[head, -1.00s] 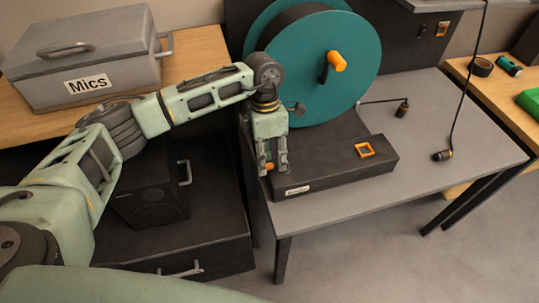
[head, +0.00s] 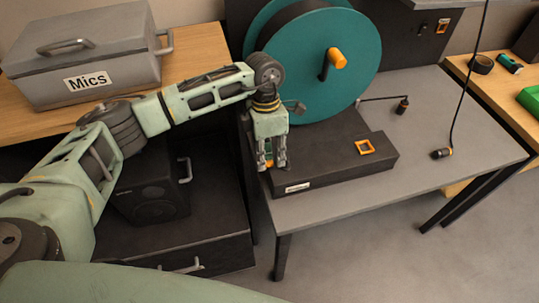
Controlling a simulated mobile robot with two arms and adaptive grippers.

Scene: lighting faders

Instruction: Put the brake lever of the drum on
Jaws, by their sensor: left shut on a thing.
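The drum (head: 300,80) is a large teal reel with an orange-knobbed crank (head: 336,60), standing at the back of the grey table. A long black base box (head: 330,167) lies in front of it. My left gripper (head: 272,163) points down at the left end of this box, its fingers shut on the brake lever (head: 268,160). Only a small orange bit of the lever shows between the fingers; the rest is hidden, so its exact angle cannot be told. My right gripper is out of view.
An orange square frame (head: 365,147) sits on the box's right part. A cable with a plug (head: 441,153) hangs over the grey table (head: 440,115). A grey Mics case (head: 85,55) stands on the wooden top at left. The table's right part is mostly clear.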

